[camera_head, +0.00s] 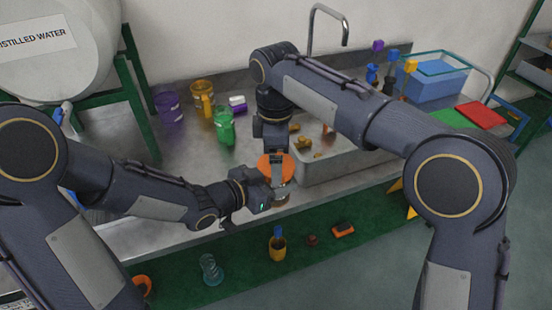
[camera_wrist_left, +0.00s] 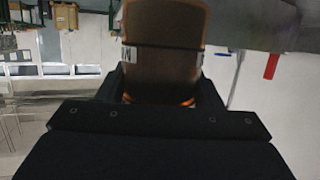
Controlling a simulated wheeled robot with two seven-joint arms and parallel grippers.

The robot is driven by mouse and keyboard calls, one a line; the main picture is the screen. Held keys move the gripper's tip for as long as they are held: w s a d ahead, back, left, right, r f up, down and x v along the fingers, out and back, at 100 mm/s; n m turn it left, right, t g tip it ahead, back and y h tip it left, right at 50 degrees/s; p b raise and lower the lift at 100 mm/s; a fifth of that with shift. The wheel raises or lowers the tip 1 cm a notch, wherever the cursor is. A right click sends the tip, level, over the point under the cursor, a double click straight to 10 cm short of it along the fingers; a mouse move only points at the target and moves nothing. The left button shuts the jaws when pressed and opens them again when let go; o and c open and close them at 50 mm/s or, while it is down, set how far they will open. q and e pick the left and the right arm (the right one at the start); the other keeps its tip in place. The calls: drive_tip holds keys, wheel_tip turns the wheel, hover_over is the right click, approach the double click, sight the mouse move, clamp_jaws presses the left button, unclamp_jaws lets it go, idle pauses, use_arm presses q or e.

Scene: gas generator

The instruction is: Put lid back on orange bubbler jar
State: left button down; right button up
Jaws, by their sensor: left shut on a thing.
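An orange disc-like top (camera_head: 262,166) shows at the counter's front edge in the head view, partly covered by my right gripper. I cannot tell whether it is the lid or the jar's own top. My left gripper (camera_head: 274,192) reaches it from the left, low beside it. In the left wrist view, a brownish-orange see-through jar body (camera_wrist_left: 160,75) with orange bands stands between the fingers, and my left gripper is shut on it. My right gripper (camera_head: 276,156) points straight down at the orange top. Its fingertips are too small and covered to read.
Purple (camera_head: 168,108), yellow (camera_head: 203,98) and green (camera_head: 224,126) vessels stand at the back left of the counter. A sink (camera_head: 345,165) with a tall tap (camera_head: 345,35) lies right of the grippers. A blue bin (camera_head: 440,82) and red board (camera_head: 481,113) are farther right.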

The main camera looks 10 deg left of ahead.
drive_tip(key=shift+r, duration=1.45)
drive_tip(key=shift+c, duration=0.4)
drive_tip(key=n, duration=0.1)
drive_tip(key=r+n, duration=0.1)
drive_tip(key=n, duration=0.2)
drive_tip(key=shift+s+a+r+n, duration=0.1)
drive_tip(key=shift+a+r+n, duration=0.1)
drive_tip(key=shift+r+n, duration=0.1)
drive_tip(key=n, duration=0.1)
drive_tip(key=r+n, duration=0.1)
drive_tip(key=n, duration=0.2)
drive_tip(key=shift+d+r, duration=0.25)
drive_tip(key=shift+r, duration=0.15)
drive_tip(key=shift+f, duration=0.1)
drive_tip(key=shift+f, duration=3.9)
